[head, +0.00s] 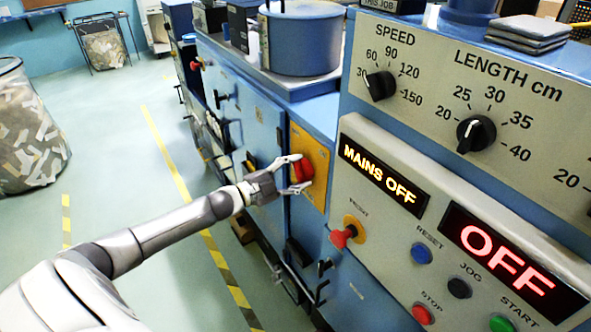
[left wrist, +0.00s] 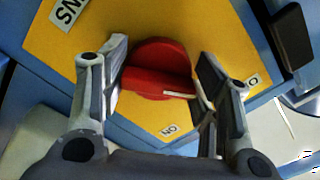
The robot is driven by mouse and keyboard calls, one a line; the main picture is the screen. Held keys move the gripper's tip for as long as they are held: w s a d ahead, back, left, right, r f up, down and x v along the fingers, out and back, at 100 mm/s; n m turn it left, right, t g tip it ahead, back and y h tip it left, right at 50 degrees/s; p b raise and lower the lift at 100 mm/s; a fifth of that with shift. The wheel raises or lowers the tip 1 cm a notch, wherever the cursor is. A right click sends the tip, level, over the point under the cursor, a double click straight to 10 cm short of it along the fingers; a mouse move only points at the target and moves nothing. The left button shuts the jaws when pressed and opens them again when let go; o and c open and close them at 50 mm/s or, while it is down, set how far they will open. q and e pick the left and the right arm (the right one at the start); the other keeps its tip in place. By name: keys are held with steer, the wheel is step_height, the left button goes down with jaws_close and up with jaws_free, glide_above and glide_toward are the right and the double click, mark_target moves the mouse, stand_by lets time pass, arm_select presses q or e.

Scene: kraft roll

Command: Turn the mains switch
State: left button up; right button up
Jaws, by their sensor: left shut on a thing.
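The mains switch is a red rotary knob (head: 303,169) on a yellow plate (head: 312,147) on the side of the blue machine. My left gripper (head: 296,173) is at the knob with its fingers on either side, shut on it. In the left wrist view, the red knob (left wrist: 158,72) sits between the two fingers, with a pale pointer mark on its handle. The lit panel display (head: 383,173) reads "MAINS OFF". My right gripper is not in view.
The control panel at right holds a red stop knob (head: 343,236), a blue reset button (head: 421,253), dials and a display (head: 499,262) reading "OFF". A bin of scraps (head: 28,130) stands at left. Floor between it and the machine is clear.

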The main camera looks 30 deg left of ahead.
arm_select(q)
steer(key=shift+f+n, duration=0.1)
steer(key=shift+n, duration=0.8)
steer(key=o, duration=1)
steer(key=shift+s, duration=0.1)
steer(key=shift+v, duration=5.9)
